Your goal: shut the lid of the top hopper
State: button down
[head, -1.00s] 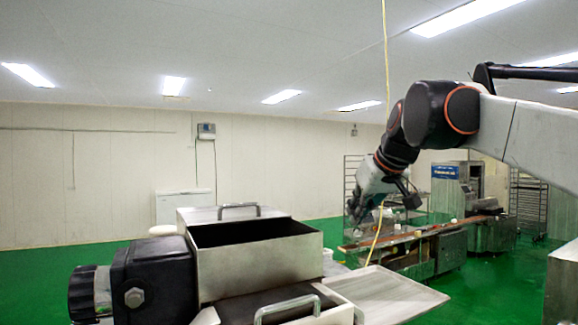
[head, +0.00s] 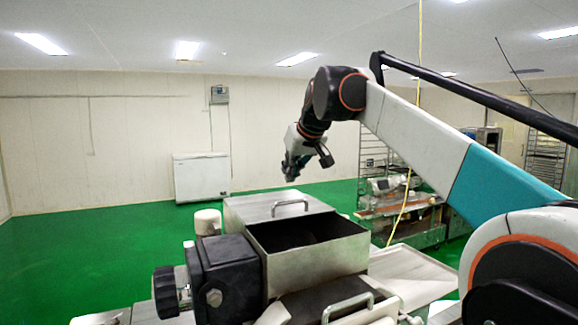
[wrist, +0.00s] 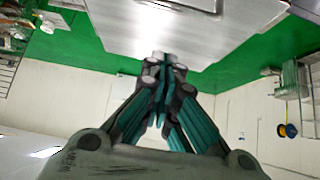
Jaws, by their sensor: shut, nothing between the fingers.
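The top hopper (head: 318,265) is a square metal box with its dark inside showing, so it is open. Its lid (head: 250,212), a flat metal panel with a bar handle (head: 290,204), lies folded back on the far side of the opening. My gripper (head: 289,178) hangs above and beyond the lid's far edge, apart from it in the head view. In the wrist view my gripper (wrist: 160,60) has its fingers together and empty, with a metal panel (wrist: 120,30), seemingly the lid, in front of the tips. I cannot tell the exact gap there.
A black motor block (head: 228,280) stands left of the hopper. A lower cover with a handle (head: 347,306) is at the front, and a metal tray (head: 415,272) is at right. A white chest (head: 201,177) stands by the wall.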

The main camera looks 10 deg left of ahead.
aim_at(289, 212)
jog(key=p+x, duration=0.1)
jog(key=x, duration=0.5)
jog(key=shift+s+f+p, duration=0.2)
jog(key=shift+f+p, duration=0.1)
jog(key=shift+f, duration=0.05)
jog(key=shift+s+d, duration=0.6)
jog(key=shift+s, duration=0.3)
jog(key=shift+s+d+p, duration=0.2)
jog(key=shift+d+p, duration=0.1)
jog(key=shift+f, duration=0.2)
jog(key=shift+s, duration=0.15)
jog(key=shift+d, duration=0.1)
